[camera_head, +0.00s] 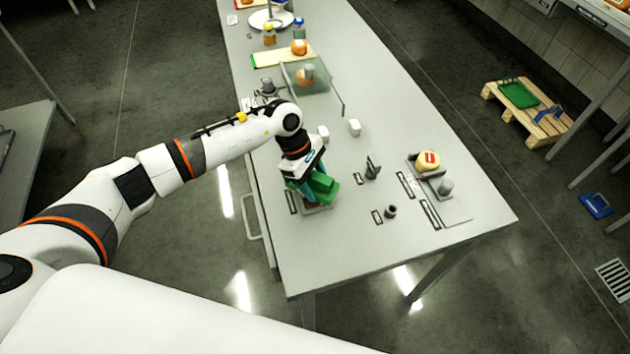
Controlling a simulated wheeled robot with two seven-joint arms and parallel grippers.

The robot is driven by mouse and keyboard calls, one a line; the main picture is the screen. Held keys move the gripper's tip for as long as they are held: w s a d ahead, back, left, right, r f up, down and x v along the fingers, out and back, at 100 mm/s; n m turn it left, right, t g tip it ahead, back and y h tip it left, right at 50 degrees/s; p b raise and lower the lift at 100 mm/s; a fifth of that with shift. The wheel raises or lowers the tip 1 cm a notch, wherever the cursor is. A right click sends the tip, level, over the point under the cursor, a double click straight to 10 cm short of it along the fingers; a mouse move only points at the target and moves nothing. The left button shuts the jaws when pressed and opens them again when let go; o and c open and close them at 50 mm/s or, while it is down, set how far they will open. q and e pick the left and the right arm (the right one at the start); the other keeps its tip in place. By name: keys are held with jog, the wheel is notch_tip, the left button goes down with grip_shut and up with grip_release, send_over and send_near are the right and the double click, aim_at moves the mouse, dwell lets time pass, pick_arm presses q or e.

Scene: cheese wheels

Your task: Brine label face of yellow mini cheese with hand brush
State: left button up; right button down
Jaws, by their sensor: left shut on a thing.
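My left gripper (314,190) is low over the near left part of the table. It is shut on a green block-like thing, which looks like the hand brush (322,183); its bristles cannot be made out. A grey tray or holder (319,209) shows just below it. The gripper is well to the left of the cheese. My right gripper is not in view.
Between gripper and cheese stand a dark upright fixture (373,168) and a small dark cup (390,211). The table's near right corner is mostly clear.

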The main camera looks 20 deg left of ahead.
pick_arm(q)
jog(key=shift+s+f+b, duration=0.1)
jog(key=shift+f+b, duration=0.05)
jog(key=shift+b, duration=0.25)
dwell(1.3)
jog(key=shift+r+p, duration=0.55)
jog(key=shift+r, duration=0.6)
jog(key=shift+r+p, duration=1)
jog(key=shift+r, duration=1.5)
jog(key=shift+f, duration=0.1)
